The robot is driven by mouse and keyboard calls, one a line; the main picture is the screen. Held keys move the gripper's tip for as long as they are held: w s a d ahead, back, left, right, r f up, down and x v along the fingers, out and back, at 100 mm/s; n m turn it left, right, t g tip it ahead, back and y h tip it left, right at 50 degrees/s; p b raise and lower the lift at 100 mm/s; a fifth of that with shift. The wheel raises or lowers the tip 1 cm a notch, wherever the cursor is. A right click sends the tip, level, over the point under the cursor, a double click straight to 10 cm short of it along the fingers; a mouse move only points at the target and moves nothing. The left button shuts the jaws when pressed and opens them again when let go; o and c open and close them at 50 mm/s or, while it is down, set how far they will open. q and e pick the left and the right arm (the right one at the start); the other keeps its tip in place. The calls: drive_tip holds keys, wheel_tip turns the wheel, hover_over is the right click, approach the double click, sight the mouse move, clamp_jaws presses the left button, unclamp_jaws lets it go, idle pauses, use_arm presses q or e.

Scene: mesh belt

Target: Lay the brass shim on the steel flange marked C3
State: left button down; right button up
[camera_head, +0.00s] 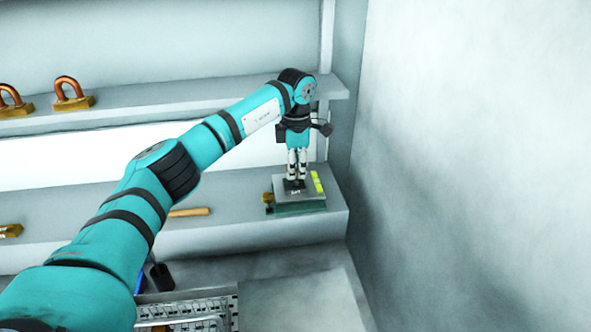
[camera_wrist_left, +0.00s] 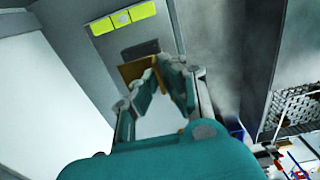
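My left gripper (camera_head: 297,181) points down over a grey steel block with yellow-green tabs (camera_head: 313,192) on the lower shelf. The block carries a small light marking at its front, too small to read as C3. In the left wrist view the fingertips (camera_wrist_left: 167,64) come together at a brass-coloured plate (camera_wrist_left: 136,69), which looks like the brass shim. The plate is tilted and lies over the block's face, beside a dark patch (camera_wrist_left: 140,49). Whether it touches the block cannot be told. In the head view the fingers hide the shim. My right gripper is not in view.
The block sits on a dark green base (camera_head: 302,209), with a small brass object (camera_head: 267,198) at its left. Copper-shackled padlocks (camera_head: 72,94) stand on the upper shelf (camera_head: 170,100). A wooden handle (camera_head: 189,212) lies on the lower shelf. A mesh basket (camera_head: 190,312) is below.

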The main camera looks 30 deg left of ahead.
use_arm(q)
drive_tip(key=shift+f+p, duration=0.3)
drive_tip(key=shift+f, duration=0.2)
drive_tip(key=shift+a+f, duration=0.1)
drive_tip(key=shift+f, duration=0.5)
drive_tip(key=shift+f+b, duration=0.35)
drive_tip(key=shift+f, duration=0.2)
drive_tip(key=c, duration=1.5)
unclamp_jaws()
drive_tip(key=shift+r, duration=0.1)
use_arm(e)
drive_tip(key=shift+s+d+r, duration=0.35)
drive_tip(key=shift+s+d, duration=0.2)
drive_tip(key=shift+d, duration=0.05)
